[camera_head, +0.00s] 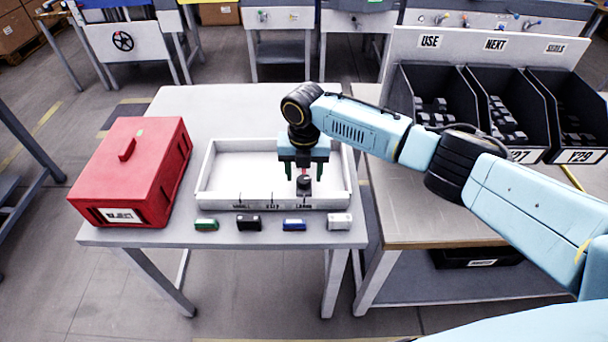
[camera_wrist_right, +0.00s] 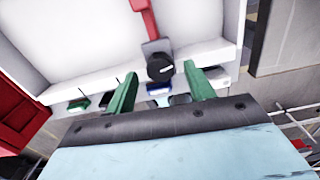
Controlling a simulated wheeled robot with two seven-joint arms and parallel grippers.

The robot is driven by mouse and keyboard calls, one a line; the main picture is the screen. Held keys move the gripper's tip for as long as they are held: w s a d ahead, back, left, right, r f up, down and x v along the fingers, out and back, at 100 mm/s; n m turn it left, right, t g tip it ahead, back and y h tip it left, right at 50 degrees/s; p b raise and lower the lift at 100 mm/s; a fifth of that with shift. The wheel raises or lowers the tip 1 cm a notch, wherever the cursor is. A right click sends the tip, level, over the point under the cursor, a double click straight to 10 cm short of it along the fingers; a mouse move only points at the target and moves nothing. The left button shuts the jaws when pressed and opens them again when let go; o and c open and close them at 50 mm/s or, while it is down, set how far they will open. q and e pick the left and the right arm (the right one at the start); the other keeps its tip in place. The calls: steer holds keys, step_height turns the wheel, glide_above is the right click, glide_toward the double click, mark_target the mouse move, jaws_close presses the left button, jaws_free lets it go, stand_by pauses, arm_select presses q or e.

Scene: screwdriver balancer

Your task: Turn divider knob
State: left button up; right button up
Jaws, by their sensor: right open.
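The divider knob (camera_head: 304,183) is a small black knob at the front wall of the white tray (camera_head: 200,190), near its right label. In the right wrist view the black knob (camera_wrist_right: 160,67) shows a white pointer line, and a red divider bar (camera_wrist_right: 146,18) runs from its mount into the tray. My right gripper (camera_head: 303,177) is above the front right part of the tray, pointing down, with its green fingers apart on either side of the knob in the head view. In the right wrist view the knob lies beyond the open fingertips (camera_wrist_right: 162,78); contact does not show. My left gripper is not in view.
A red box (camera_head: 140,175) labelled REJECT stands left of the tray. Several small blocks, including a green one (camera_head: 206,224) and a blue one (camera_head: 294,225), lie along the front table edge. Black bins (camera_head: 430,105) with dark parts stand on the right bench.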

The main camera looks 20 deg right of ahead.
mark_target(304, 179)
step_height(304, 179, up, 12)
steer(key=shift+f+p, duration=0.2)
steer(key=shift+p, duration=0.1)
steer(key=shift+f, duration=0.1)
